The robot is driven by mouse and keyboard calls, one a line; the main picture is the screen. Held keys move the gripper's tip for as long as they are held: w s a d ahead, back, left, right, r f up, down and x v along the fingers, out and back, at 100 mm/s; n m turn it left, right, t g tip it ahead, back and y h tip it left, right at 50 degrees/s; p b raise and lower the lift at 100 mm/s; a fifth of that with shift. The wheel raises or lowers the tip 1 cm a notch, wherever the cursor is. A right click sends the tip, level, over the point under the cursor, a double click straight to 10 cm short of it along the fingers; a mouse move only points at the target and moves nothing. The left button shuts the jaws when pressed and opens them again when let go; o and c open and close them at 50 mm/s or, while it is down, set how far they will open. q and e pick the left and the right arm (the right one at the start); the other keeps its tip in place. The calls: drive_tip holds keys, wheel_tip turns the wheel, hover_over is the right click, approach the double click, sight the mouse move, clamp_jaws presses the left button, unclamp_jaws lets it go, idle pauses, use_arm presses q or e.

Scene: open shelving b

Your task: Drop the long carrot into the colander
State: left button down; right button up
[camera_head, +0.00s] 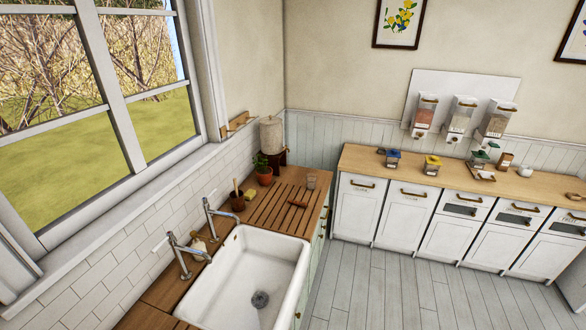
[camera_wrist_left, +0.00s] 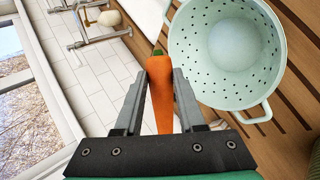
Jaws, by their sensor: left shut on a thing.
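The long orange carrot (camera_wrist_left: 160,98) is held between the fingers of my left gripper (camera_wrist_left: 161,76), in the left wrist view. Its green-topped end points away from the gripper, toward the top of the picture. The pale mint colander (camera_wrist_left: 188,62), with small holes and loop handles, is just right of the carrot's far end. Its open inside faces the camera and looks empty. The carrot is beside the colander's rim in the picture; the height between them is unclear. The head view shows neither gripper, nor the carrot or colander. My right gripper is not in view.
In the head view, a white sink (camera_head: 258,262) with taps sits in a wooden counter beside the window.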

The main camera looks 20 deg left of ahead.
use_arm(q)
wheel_tip(320, 180, down, 6)
drive_tip(key=b, duration=0.4)
drive_tip(key=shift+b, duration=0.3)
drive_tip(key=shift+c, duration=2.1)
unclamp_jaws()
drive_tip(key=p+v, duration=0.4)
drive_tip(key=v, duration=0.7)
drive_tip(key=shift+s+d+r, duration=0.2)
drive_tip(key=shift+s, duration=0.05)
